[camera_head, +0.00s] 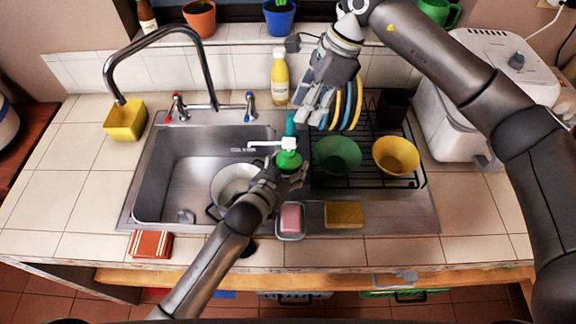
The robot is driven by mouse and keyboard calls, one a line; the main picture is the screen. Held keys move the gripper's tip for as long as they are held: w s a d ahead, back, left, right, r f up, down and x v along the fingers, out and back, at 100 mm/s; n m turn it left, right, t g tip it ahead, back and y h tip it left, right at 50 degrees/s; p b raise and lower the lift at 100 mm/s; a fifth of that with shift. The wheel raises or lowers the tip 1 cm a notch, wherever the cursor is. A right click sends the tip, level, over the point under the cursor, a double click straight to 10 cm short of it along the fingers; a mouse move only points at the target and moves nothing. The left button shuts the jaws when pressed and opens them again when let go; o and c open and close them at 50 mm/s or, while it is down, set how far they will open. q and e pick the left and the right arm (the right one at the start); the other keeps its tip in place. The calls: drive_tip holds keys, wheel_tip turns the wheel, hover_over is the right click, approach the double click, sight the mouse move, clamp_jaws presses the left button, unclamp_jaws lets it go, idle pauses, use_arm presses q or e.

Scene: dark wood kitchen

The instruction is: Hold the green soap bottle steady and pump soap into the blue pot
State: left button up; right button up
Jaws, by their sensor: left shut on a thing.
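The green soap bottle (289,161) stands at the right side of the sink, upright as far as I can see. Its white pump head (285,143) has a spout pointing left. My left gripper (285,179) is shut on the bottle from the front and hides its lower part. A pale pot (228,180) sits in the sink left of the bottle, partly behind my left arm; I cannot see blue on it. A blue planter pot (281,20) stands on the back ledge. My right gripper (318,110) points down above and behind the bottle, apart from the pump, in front of the plates.
A drying rack (368,179) holds plates (352,104), a green bowl (337,154) and a yellow bowl (396,156). A faucet (166,38) arches over the sink (168,150). A yellow bottle (279,78) stands behind. Pink soap (290,217) and a sponge (343,214) lie in front.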

drive_tip(key=shift+m, duration=0.3)
drive_tip(key=c, duration=0.5)
drive_tip(key=shift+m, duration=0.4)
clamp_jaws()
drive_tip(key=d+r+m+y, duration=0.1)
drive_tip(key=m, duration=1.1)
drive_tip(key=d+r+m+y, duration=0.1)
drive_tip(key=m+y, duration=0.1)
drive_tip(key=m, duration=0.9)
drive_tip(key=d+r+m+y, duration=0.1)
drive_tip(key=r+m+y, duration=0.1)
drive_tip(key=m, duration=1)
drive_tip(key=shift+s+d+m+t, duration=0.2)
drive_tip(key=shift+d+m+t, duration=0.1)
drive_tip(key=shift+d, duration=0.1)
